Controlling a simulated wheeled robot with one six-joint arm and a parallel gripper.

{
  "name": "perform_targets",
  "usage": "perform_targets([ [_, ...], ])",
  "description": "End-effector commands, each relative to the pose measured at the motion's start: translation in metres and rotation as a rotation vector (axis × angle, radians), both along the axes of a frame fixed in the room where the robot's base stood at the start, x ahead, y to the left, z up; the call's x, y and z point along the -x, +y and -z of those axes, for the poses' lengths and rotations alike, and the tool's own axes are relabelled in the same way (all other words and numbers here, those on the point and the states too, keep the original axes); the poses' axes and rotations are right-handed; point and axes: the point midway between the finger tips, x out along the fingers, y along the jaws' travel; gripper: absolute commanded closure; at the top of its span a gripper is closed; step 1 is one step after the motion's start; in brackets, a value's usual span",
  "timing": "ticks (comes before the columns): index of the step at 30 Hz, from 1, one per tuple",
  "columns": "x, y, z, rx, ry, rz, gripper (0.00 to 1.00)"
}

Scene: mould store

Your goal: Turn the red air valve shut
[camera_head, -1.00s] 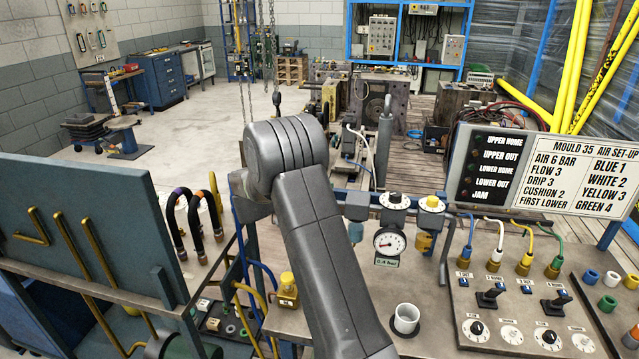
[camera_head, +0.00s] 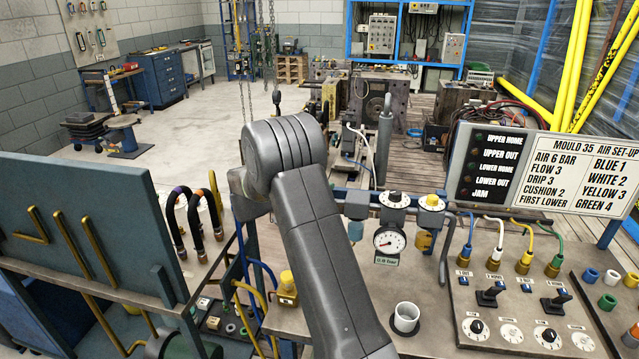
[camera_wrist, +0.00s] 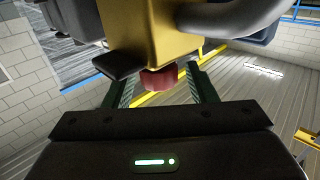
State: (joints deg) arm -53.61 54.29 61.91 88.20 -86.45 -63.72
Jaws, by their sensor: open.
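In the wrist view a red knob (camera_wrist: 161,78) sits under a yellow block (camera_wrist: 150,35); it looks like the red air valve, though most of it is hidden by the block. My gripper (camera_wrist: 161,88) is open, its two green fingers on either side of the red knob. I cannot tell whether either finger touches it. The head view shows my grey arm, but not the gripper or the red valve. A round pressure gauge (camera_head: 389,239) stands on the bench, with its needle low and a small green readout below.
A dark tab (camera_wrist: 118,64) juts out beside the yellow block, close to the left finger. A grey hose (camera_wrist: 235,18) curves off its right. In the head view, a white cup (camera_head: 406,317), switches and coloured hose fittings occupy the bench (camera_head: 440,325). A blue-grey panel (camera_head: 85,225) stands left.

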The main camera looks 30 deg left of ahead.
Motion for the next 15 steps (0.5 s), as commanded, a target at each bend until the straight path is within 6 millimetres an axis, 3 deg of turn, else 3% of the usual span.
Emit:
perform_targets([
  [15, 0.089, 0.057, 0.003, -0.002, -0.001, -0.005, 0.49],
])
